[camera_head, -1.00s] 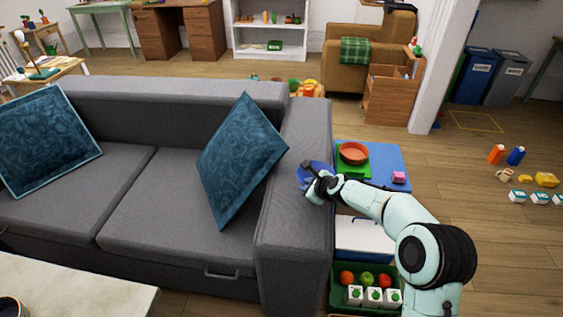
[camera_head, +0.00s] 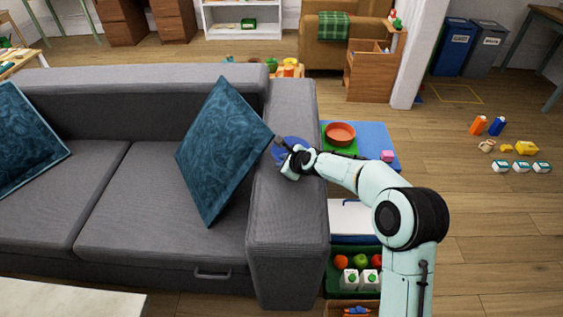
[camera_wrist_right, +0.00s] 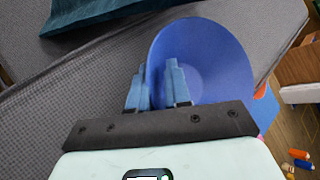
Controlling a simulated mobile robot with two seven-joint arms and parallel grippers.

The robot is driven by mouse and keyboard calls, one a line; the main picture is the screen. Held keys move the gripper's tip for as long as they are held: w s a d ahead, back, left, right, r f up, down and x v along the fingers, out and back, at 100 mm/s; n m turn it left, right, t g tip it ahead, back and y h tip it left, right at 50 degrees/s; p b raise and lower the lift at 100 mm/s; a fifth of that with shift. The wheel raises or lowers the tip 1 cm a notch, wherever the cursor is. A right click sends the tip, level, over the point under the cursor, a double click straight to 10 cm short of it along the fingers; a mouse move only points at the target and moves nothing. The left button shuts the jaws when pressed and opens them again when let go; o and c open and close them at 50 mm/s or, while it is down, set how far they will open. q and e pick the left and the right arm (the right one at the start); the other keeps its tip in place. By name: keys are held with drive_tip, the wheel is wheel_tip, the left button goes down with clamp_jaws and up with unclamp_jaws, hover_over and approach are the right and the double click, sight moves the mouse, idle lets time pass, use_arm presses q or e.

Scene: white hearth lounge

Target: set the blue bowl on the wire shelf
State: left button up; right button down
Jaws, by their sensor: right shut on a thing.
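The blue bowl (camera_head: 293,141) is held over the right armrest of the grey sofa in the head view. In the right wrist view the bowl (camera_wrist_right: 215,55) is tilted, with its inside facing the camera. My right gripper (camera_head: 279,146) is shut on the bowl's rim; in the right wrist view its fingers (camera_wrist_right: 160,88) overlap the near left edge of the bowl. The arm hides part of the bowl in the head view. My left gripper is not in view. I cannot make out a wire shelf in either view.
The grey sofa (camera_head: 175,110) with teal cushions (camera_head: 222,150) fills the left. Right of its armrest are a blue mat (camera_head: 375,140), an orange bowl (camera_head: 340,134), a pink block (camera_head: 387,156) and a green crate (camera_head: 336,280) of fruit and cartons.

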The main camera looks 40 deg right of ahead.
drive_tip(key=shift+w, duration=0.2)
drive_tip(key=shift+f, duration=0.2)
drive_tip(key=c, duration=1.1)
unclamp_jaws()
drive_tip(key=shift+r, duration=0.1)
